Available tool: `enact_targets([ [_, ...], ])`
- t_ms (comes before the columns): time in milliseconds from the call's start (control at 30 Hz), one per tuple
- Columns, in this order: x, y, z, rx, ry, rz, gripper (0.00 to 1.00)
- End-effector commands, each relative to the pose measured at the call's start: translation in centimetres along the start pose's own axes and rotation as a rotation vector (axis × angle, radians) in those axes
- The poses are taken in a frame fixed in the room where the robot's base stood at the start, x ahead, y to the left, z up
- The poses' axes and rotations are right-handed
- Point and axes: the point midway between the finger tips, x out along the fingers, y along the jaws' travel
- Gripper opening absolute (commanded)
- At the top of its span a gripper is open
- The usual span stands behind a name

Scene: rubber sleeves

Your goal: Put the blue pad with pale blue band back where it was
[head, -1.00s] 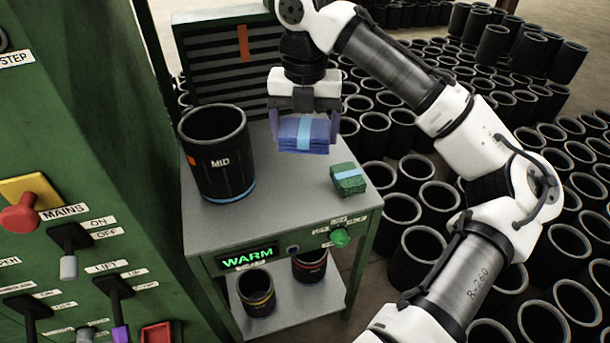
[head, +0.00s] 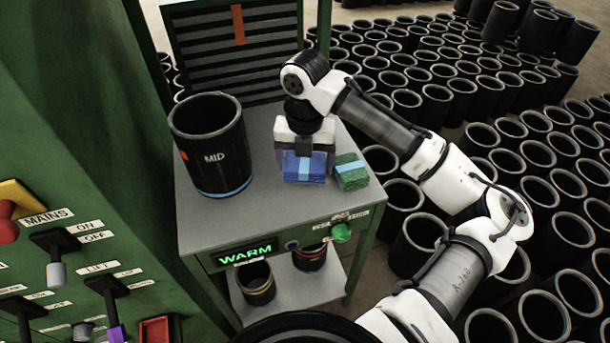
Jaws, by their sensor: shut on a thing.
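The blue pad with pale blue band (head: 304,170) is low over the grey table top (head: 225,215), between the black MID sleeve and the green pad. My gripper (head: 304,160) is shut on it from above, with a finger on each side. I cannot tell whether the pad's underside touches the table. The green pad with pale blue band (head: 351,172) lies just right of my gripper, very close to it.
The black MID sleeve (head: 212,146) stands on the table's left. Below are a lit WARM panel (head: 246,254), a green knob (head: 341,232) and a shelf with two sleeves. Many black sleeves fill the floor at right. The table's front is clear.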

Motion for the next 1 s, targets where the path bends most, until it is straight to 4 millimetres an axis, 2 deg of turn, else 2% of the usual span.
enact_targets([
  [267,2.3,0.0,0.0,0.0,0.0,0.0,0.6],
  [467,5.0,0.0,0.0,0.001,0.001,0.0,0.6],
  [833,5.6,0.0,0.0,0.0,0.0,0.001,0.6],
  [867,5.6,0.0,0.0,0.0,0.0,0.0,0.83],
  [1000,5.5,0.0,0.0,0.0,0.0,0.0,1.0],
])
